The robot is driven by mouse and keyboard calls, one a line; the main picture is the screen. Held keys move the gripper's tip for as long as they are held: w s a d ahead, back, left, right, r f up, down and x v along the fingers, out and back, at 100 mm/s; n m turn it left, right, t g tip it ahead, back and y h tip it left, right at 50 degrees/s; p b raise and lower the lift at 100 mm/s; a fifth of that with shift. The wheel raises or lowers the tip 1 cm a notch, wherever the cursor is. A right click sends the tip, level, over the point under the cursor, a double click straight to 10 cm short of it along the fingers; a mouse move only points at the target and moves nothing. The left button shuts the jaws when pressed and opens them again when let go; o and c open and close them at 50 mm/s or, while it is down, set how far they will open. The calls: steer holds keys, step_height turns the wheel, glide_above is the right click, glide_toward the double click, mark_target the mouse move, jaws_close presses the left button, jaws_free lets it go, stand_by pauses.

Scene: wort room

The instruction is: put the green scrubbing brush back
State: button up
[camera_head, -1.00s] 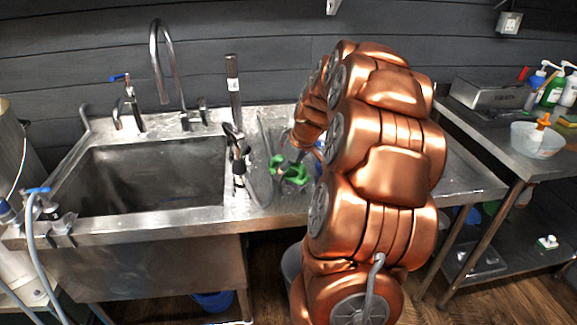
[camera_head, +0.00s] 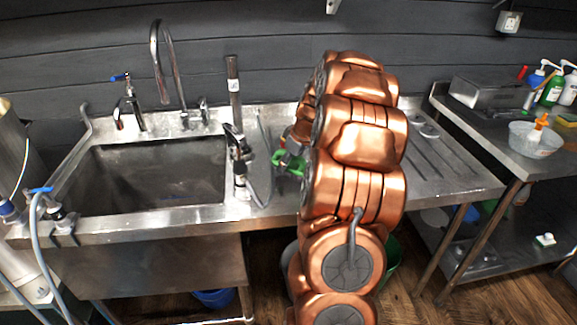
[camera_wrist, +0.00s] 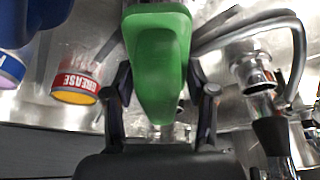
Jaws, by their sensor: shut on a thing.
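The green scrubbing brush (camera_wrist: 160,62) is held between the two fingers of my gripper (camera_wrist: 161,100) in the wrist view. The gripper is shut on it. In the head view the green of the brush (camera_head: 288,163) shows at the left side of my copper arm, over the steel drainboard right of the sink. My arm hides part of it, and its bristles cannot be made out. Whether the brush touches the steel below cannot be told.
The sink (camera_head: 150,175) lies at the left, with a hose and spray fitting (camera_head: 238,155) beside the brush. A can marked GREASE (camera_wrist: 76,85) is close by in the wrist view. The right drainboard (camera_head: 450,170) is mostly clear. A side table holds a clear bowl (camera_head: 535,140) and bottles.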

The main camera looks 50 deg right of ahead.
steer(key=shift+f, duration=0.85)
steer(key=shift+f, duration=0.25)
steer(key=o, duration=1.1)
steer(key=shift+r, duration=0.15)
